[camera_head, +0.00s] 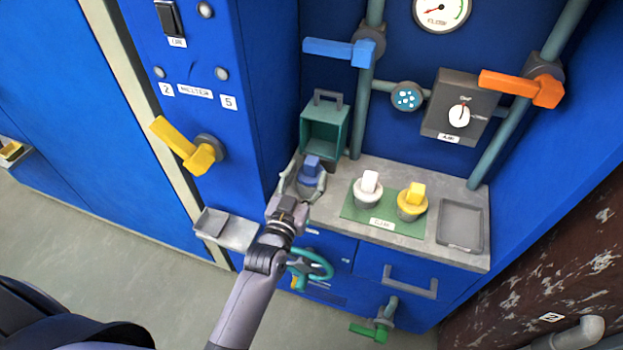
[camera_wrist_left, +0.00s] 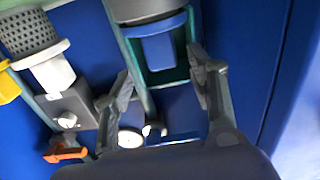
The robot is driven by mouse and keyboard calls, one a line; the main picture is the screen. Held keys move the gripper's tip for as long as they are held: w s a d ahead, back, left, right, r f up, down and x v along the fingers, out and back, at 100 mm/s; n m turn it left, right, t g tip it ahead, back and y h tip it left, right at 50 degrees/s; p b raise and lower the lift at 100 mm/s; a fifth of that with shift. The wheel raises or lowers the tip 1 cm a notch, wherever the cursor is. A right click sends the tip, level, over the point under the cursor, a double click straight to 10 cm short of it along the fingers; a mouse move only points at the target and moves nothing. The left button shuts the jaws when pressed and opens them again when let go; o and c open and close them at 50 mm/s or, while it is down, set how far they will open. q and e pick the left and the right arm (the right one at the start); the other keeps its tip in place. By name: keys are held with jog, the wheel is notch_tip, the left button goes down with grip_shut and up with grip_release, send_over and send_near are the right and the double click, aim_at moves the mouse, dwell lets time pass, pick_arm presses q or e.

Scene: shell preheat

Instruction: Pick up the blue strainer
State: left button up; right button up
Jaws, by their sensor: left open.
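The blue strainer (camera_head: 312,167) stands at the left end of the grey counter, with its blue grip pointing up. In the left wrist view its blue grip (camera_wrist_left: 158,50) shows between my fingertips, with a grey body at the top edge. My left gripper (camera_head: 306,178) is open, with one finger on each side of the blue strainer. I cannot tell whether the fingers touch it. The gripper hides the strainer's lower part in the head view. My right gripper is not in view.
A white strainer (camera_head: 368,190) and a yellow strainer (camera_head: 412,201) stand on a green mat (camera_head: 384,225) to the right. A green open box (camera_head: 324,130) is behind the blue strainer. A grey tray (camera_head: 460,226) lies at the counter's right end. Pipes and valve levers rise behind.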

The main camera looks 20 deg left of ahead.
aim_at(309, 168)
pick_arm(q)
jog(key=w+b, duration=0.3)
jog(key=w, duration=0.1)
jog(key=shift+w+a+f, duration=0.1)
jog(key=shift+w+f, duration=0.05)
jog(key=shift+w, duration=0.45)
jog(key=shift+c, duration=0.4)
jog(key=c, duration=1.1)
grip_shut()
